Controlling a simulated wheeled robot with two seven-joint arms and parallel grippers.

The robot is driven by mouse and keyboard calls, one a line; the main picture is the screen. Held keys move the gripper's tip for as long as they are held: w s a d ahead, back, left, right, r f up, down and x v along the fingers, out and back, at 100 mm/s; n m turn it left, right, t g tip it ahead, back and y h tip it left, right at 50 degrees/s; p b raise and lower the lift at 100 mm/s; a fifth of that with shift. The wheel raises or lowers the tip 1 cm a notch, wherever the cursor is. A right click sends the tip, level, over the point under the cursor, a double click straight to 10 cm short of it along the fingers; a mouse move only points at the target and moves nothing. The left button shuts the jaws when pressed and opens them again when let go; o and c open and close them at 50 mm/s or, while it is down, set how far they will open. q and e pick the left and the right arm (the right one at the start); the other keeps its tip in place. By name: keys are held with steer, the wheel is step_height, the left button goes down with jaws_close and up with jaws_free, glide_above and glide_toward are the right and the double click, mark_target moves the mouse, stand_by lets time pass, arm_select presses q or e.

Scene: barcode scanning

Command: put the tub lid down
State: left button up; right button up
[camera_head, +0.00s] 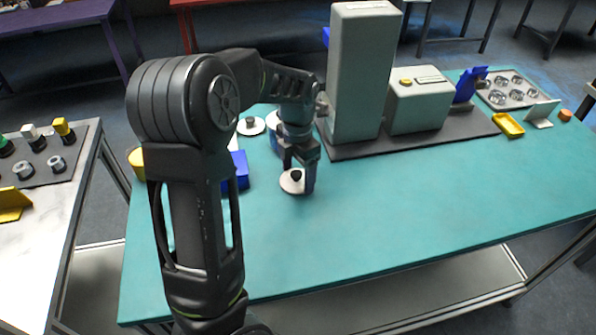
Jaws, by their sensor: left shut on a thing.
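The tub lid (287,187) is a pale round disc with a dark knob, at the middle left of the teal table (400,230). My left gripper (297,177) points down over it and is shut on it by the knob. The lid lies flat, at or just above the table top; I cannot tell whether it touches. Behind the gripper, another pale disc with a dark knob (250,127) shows partly beside my arm. My right gripper is not in view.
A tall grey-white block (362,75) and a lower box (420,105) stand on a dark base at the back. A blue object (239,171) is partly hidden by my arm. A yellow tray (508,125) lies at the right. The table's front middle and right are clear.

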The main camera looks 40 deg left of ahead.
mark_target(298, 172)
arm_select(q)
steer(key=shift+f, duration=0.15)
steer(key=o, duration=1.3)
step_height(298, 172, up, 12)
steer(key=shift+r+b, duration=0.2)
steer(key=shift+b, duration=0.4)
